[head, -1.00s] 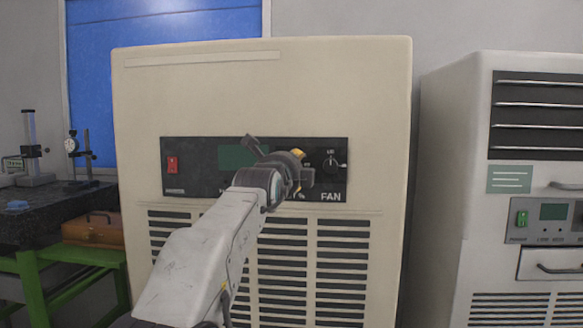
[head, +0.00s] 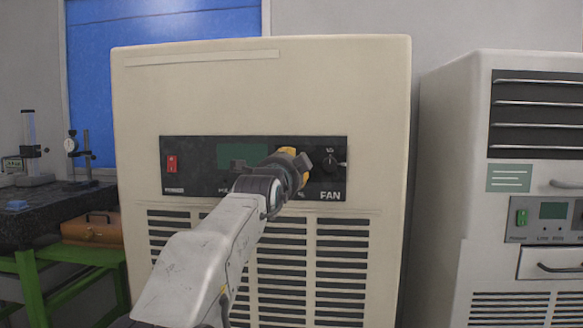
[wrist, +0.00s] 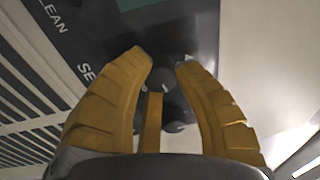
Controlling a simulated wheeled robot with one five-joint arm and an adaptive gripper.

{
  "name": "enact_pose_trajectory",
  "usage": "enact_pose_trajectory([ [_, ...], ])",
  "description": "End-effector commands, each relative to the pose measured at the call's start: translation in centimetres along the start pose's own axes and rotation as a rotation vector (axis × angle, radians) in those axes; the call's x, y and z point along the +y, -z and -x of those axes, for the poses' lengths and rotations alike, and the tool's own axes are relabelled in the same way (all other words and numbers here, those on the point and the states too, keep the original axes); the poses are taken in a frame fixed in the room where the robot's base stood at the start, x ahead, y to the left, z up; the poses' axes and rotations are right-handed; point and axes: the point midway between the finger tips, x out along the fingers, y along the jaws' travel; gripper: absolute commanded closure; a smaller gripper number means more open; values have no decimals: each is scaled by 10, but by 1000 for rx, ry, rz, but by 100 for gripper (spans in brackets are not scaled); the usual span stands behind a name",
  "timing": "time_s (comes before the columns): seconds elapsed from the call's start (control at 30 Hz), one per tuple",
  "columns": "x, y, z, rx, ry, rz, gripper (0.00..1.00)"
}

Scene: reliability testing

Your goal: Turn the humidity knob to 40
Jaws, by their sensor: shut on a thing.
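The control panel (head: 204,180) is a dark strip on the front of the cream cabinet. My gripper (head: 292,162) is at the panel, just left of the FAN knob (head: 330,164), and hides the knob behind it. A "%" mark shows below it.
A red switch (head: 171,164) and a green display (head: 242,155) are on the same panel. A white cabinet (head: 455,190) stands to the right. A dark bench (head: 60,203) with gauges and an orange case (head: 92,229) are at the left.

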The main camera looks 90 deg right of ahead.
Motion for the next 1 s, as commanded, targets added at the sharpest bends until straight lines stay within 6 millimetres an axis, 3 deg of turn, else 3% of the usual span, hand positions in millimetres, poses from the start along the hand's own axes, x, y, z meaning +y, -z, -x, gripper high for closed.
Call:
enact_pose_trajectory([
  [0.6,0,-2,0,-2,6,48,100],
  [0.63,0,-2,0,-2,6,48,70],
  [0.9,0,-1,0,-2,5,48,46],
  [1.0,0,-1,0,-1,5,48,44],
])
